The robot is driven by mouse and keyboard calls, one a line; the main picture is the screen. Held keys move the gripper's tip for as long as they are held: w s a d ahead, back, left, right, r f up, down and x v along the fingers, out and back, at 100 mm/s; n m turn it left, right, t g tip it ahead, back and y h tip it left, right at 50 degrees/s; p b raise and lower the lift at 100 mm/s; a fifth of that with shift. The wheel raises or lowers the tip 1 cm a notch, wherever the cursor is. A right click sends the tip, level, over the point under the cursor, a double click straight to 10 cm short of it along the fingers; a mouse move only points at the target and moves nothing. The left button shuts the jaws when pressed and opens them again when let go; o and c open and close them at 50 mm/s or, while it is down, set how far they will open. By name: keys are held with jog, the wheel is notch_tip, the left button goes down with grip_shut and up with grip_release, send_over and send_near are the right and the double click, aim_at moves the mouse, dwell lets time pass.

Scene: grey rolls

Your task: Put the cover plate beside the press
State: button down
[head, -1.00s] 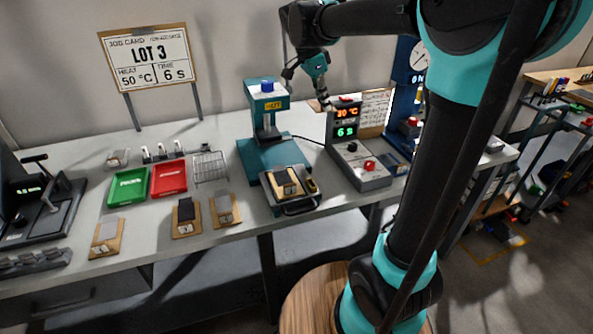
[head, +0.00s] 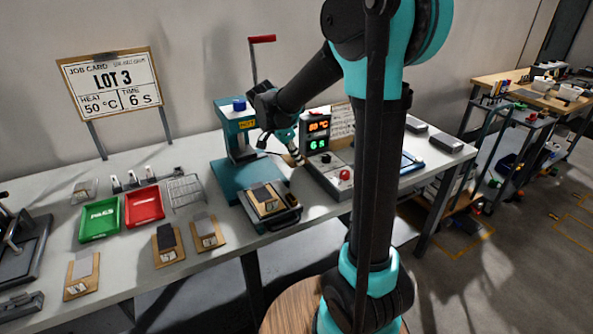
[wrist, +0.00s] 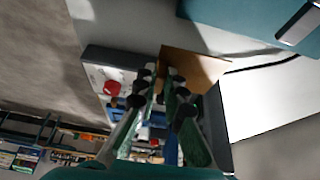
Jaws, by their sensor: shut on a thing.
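The press (head: 228,172) is a teal machine with a blue knob on top, on the bench. My gripper (head: 290,157) is low between the press and the control box. In the wrist view its two fingers (wrist: 163,90) are shut on a flat tan-brown plate (wrist: 200,65), which I take to be the cover plate. The plate juts past the fingertips. In the head view only a small tan bit of it shows, and whether it touches the bench cannot be told. Part of the press (wrist: 235,10) shows at the wrist view's top.
The control box (head: 325,175) with a red button stands right of my gripper. A dark tray (head: 275,219) holding a tan board and dark piece lies in front of the press. Green (head: 100,220) and red (head: 144,205) trays stand left. Little bench is free around the plate.

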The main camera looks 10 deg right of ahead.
aim_at(294, 166)
jog(key=shift+f, duration=2.55)
jog(key=shift+f, duration=0.6)
jog(key=c, duration=1.6)
grip_release()
jog(key=shift+r, duration=0.15)
